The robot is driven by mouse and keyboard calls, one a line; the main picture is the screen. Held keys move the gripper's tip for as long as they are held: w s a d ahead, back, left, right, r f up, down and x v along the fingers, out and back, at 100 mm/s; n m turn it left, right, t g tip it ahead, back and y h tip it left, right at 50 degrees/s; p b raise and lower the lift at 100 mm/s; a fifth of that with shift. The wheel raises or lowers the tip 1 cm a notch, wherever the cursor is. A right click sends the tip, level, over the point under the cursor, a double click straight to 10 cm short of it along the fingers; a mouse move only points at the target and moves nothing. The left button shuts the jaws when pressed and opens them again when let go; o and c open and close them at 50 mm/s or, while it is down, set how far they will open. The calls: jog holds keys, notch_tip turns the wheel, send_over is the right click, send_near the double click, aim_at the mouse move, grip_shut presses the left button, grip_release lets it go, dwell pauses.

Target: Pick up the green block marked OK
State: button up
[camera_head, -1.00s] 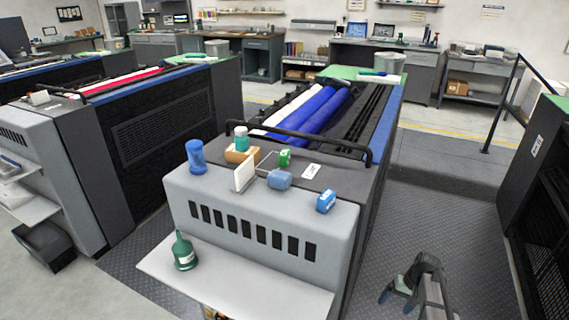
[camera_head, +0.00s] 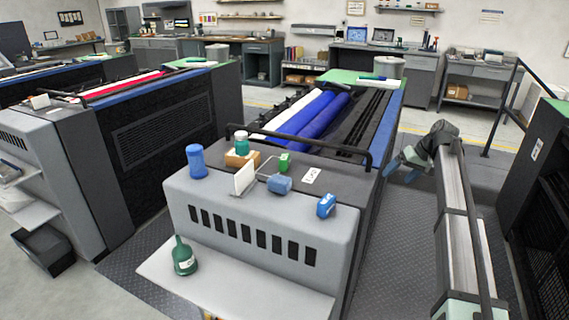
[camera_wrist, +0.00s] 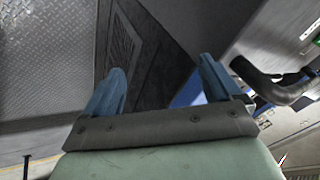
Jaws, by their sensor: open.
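The small green block (camera_head: 285,162) sits on the grey top of the near machine, behind a blue-grey block (camera_head: 279,184). It has a pale mark on its face, too small to read. My gripper (camera_head: 398,176) is to the right of the machine, beside its right edge, well apart from the block. In the wrist view my gripper (camera_wrist: 163,82) has its two blue fingers spread with nothing between them. A small green patch shows at the upper right edge there; I cannot tell whether it is the block.
A black rail (camera_head: 300,148) runs behind the block and shows near my right finger in the wrist view (camera_wrist: 275,88). Around the block are a white card (camera_head: 312,176), a standing white plate (camera_head: 244,178), a blue block (camera_head: 326,205), a blue cylinder (camera_head: 196,161) and a teal-capped jar (camera_head: 242,143).

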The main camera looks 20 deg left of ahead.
jog(key=w+a+r+n, duration=0.1)
jog(key=a+r, duration=0.2)
jog(key=r, duration=0.5)
notch_tip(320, 180, up, 8)
jog(key=r+n+g+h, duration=0.1)
jog(key=n+h, duration=0.5)
jog(key=n, duration=0.8)
send_over(283, 156)
jog(key=f, duration=0.5)
jog(key=d+f, duration=0.1)
jog(key=f, duration=0.1)
jog(key=shift+s+f, duration=0.1)
jog(key=shift+f, duration=0.25)
jog(key=shift+a+f, duration=0.2)
jog(key=shift+f, duration=1.2)
jog(key=shift+a+f, duration=0.15)
jog(key=shift+f, duration=1.25)
jog(key=shift+c, duration=0.4)
jog(key=c, duration=1)
